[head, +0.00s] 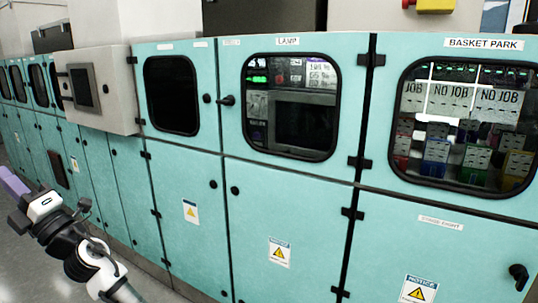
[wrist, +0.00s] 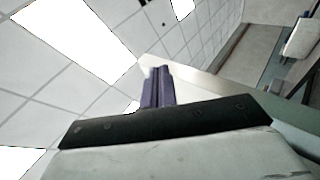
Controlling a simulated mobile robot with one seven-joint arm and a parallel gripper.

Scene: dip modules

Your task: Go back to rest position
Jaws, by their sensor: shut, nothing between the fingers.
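My gripper (head: 14,183) is at the lower left of the head view, held out in front of the row of teal cabinets. Its purple fingers point to the upper left, and nothing is held in them. In the wrist view the purple fingers (wrist: 158,88) lie together, shut and empty. They point towards the ceiling panels and a pale wall edge. My arm (head: 75,240) runs from the lower edge up to the gripper, apart from the cabinets.
Teal cabinets with closed doors fill the view, including the lamp cabinet (head: 287,160) and the basket park cabinet (head: 455,210). A grey box with a screen (head: 98,90) juts out at the left. Grey floor (head: 40,270) shows at the lower left.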

